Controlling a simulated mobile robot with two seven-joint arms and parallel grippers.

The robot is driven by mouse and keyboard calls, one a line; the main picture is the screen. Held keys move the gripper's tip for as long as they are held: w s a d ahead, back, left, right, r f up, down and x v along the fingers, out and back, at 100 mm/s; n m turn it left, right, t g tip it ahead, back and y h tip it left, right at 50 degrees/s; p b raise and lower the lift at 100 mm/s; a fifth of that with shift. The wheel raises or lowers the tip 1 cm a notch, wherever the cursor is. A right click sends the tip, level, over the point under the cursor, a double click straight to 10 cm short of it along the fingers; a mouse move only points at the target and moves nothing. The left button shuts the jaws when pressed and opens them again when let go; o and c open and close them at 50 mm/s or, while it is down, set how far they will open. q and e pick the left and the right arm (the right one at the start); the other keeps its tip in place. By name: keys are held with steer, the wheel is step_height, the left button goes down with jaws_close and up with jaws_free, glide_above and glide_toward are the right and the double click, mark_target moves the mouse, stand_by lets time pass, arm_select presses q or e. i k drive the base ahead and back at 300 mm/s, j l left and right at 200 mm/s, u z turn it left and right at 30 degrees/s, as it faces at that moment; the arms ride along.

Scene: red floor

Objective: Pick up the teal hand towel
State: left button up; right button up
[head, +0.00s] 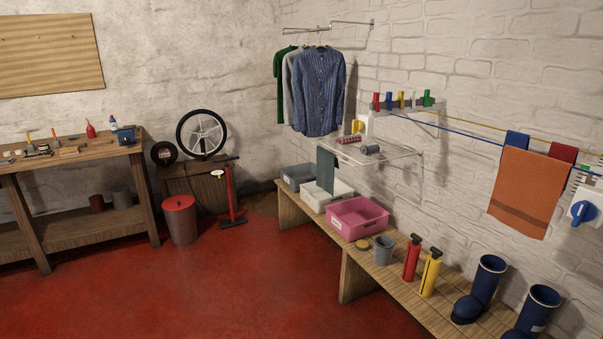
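The teal hand towel (326,169) is a dark grey-green cloth in the head view. It hangs down from the front left edge of a wire wall rack (385,151), above the bench with the bins. Its lower end hangs close to the white bin (340,188); I cannot tell whether they touch. Neither of my grippers shows in the head view.
A long wooden bench (357,284) along the right wall holds a pink bin (357,218), red and yellow pumps and blue boots. An orange towel (531,192) hangs on a line. A workbench (76,164) stands left. The red floor (220,290) between is clear.

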mark_target(326, 160)
steer(key=i+j+z, duration=0.35)
steer(key=j, duration=0.35)
steer(key=i+j+z, duration=0.15)
steer(key=j, duration=0.25)
steer(key=i+j+z, duration=0.15)
steer(key=i+j, duration=0.15)
steer(key=j, duration=0.1)
